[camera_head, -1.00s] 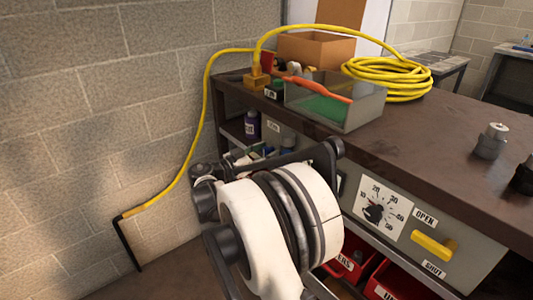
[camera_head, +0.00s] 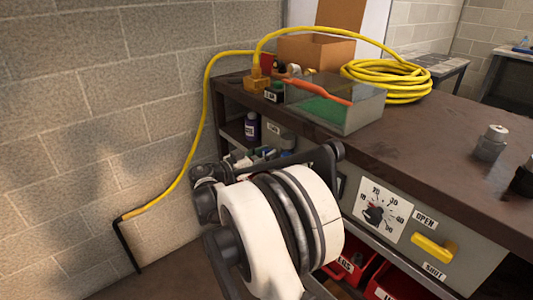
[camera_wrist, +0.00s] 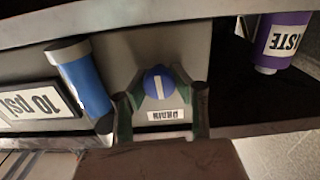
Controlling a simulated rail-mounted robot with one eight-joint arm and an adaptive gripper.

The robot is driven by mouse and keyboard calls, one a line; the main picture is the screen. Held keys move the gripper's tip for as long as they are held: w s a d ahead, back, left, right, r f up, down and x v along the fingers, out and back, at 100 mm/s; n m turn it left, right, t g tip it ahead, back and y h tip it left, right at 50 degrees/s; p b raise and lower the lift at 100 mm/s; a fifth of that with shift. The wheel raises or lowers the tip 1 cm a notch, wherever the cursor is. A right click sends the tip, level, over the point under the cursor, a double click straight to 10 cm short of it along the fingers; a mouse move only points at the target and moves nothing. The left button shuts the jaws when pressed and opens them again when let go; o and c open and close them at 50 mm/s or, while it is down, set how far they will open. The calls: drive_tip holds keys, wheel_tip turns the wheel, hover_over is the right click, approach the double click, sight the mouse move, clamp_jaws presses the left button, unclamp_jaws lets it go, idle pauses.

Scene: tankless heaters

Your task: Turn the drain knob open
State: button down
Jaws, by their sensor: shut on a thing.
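In the wrist view, the drain knob (camera_wrist: 160,82) is a round blue knob with a white line across its face. It is on a grey panel above a white label (camera_wrist: 163,116) that reads upside down, apparently DRAIN. My gripper (camera_wrist: 160,84) has one dark finger on each side of the knob and is shut on it. The white line points roughly up and down in this view. In the head view, my arm hides the knob and my fingers.
In the wrist view, a blue cylinder (camera_wrist: 77,80) stands close to the left finger, and a purple bottle (camera_wrist: 274,42) is at upper right. In the head view, a yellow lever (camera_head: 434,248) lies between OPEN and SHUT labels, beside a dial (camera_head: 382,211). Red bins (camera_head: 352,268) are below.

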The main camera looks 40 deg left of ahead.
drive_tip(key=n, duration=0.4)
drive_tip(key=shift+a+n, duration=0.1)
drive_tip(key=shift+n, duration=0.2)
drive_tip(key=n, duration=0.4)
drive_tip(key=shift+p, duration=0.4)
drive_tip(key=n, duration=0.5)
drive_tip(key=shift+a+f, duration=0.1)
drive_tip(key=shift+f, duration=0.05)
drive_tip(key=shift+n, duration=1.8)
drive_tip(key=c, duration=1.4)
unclamp_jaws()
drive_tip(key=shift+o, duration=0.2)
drive_tip(key=v, duration=1.2)
